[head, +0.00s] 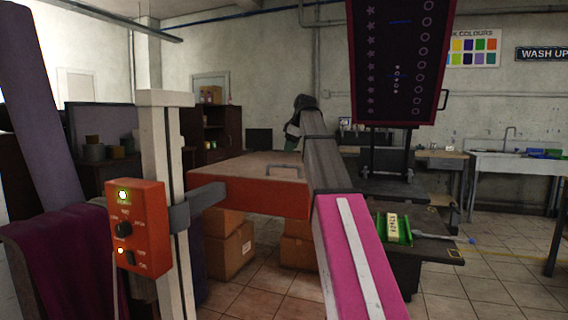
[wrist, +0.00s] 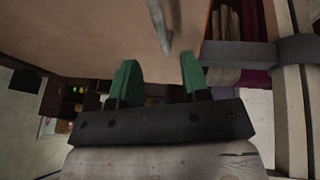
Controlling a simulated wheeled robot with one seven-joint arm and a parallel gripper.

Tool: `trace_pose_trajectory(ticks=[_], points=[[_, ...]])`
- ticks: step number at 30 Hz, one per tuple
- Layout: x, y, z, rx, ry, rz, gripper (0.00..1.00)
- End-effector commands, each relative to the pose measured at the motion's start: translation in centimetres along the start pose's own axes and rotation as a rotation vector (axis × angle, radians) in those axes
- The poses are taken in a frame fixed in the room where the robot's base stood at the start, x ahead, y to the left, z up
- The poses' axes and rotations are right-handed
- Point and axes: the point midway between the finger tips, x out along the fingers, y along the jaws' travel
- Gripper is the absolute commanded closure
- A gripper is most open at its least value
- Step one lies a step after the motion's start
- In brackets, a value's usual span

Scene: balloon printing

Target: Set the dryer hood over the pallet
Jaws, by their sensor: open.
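The dryer hood (head: 262,200) is a flat orange box with a tan top, carried on a side arm from a pale post. A grey bar handle (head: 284,169) stands on its top. In the wrist view, the tan hood top (wrist: 85,35) fills the upper part, and the handle (wrist: 158,22) lies beyond the fingertips, roughly in line with the gap. My gripper (wrist: 158,65) has green fingers spread apart with nothing between them. A dark flat board (head: 438,246), possibly the pallet, is at right.
An orange control box (head: 136,228) with a lit lamp is on the post. A raised dark screen frame (head: 398,60) stands behind the board. A green holder with a labelled block (head: 395,228) sits on the board's left. Cardboard boxes (head: 230,248) are under the hood.

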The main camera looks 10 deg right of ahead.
Motion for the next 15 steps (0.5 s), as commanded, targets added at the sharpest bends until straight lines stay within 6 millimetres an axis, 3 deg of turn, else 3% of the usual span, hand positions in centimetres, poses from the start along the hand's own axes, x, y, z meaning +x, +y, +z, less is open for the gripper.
trace_pose_trajectory(ticks=[9, 15], points=[[5.6, -0.1, 0.0, 0.000, 0.000, -0.001, 0.58], [7.3, 0.0, 0.0, 0.000, 0.000, 0.000, 0.58]])
